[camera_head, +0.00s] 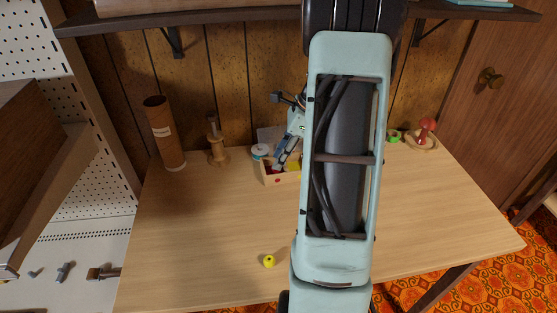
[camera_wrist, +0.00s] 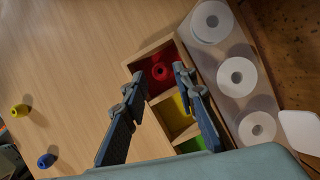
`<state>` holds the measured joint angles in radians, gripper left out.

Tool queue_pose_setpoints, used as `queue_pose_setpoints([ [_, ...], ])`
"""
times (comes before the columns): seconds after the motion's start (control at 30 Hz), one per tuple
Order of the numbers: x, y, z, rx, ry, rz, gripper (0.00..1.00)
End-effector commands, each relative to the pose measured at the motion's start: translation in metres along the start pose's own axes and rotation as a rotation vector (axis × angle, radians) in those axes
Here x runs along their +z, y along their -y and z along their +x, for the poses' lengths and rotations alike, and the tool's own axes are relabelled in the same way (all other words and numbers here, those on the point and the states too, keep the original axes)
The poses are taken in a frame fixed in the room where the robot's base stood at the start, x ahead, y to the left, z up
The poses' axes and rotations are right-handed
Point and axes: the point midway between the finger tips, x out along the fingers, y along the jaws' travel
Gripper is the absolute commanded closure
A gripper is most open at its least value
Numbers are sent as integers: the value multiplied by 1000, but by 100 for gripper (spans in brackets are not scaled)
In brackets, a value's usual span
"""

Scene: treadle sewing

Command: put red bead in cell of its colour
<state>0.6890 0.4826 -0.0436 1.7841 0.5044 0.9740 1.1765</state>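The wooden box (camera_wrist: 153,98) has a row of coloured cells: red (camera_wrist: 170,62), yellow (camera_wrist: 172,118) and green (camera_wrist: 190,146). In the wrist view the red bead (camera_wrist: 160,72), a small ring with a dark hole, appears inside the red cell. My gripper (camera_wrist: 159,75) is open, with one fingertip on each side of the bead in the picture and a visible gap to it. In the head view the box (camera_head: 279,180) stands at the back of the table, with my gripper (camera_head: 278,164) low over its left end. My arm hides part of the box.
A yellow bead (camera_head: 269,261) lies near the table's front; a blue bead (camera_wrist: 46,160) shows in the wrist view. White spools (camera_wrist: 237,77) sit beside the box. A cardboard tube (camera_head: 165,133), a wooden stand (camera_head: 217,143) and a red pincushion (camera_head: 426,131) stand farther out.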

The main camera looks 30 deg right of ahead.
Motion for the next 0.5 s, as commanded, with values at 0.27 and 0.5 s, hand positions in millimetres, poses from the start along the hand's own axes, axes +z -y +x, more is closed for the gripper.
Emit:
queue_pose_setpoints([
  [0.27, -30, 0, -51, -1, 0, 8, 74],
  [0.5, -80, 0, -71, -1, -1, 5, 74],
])
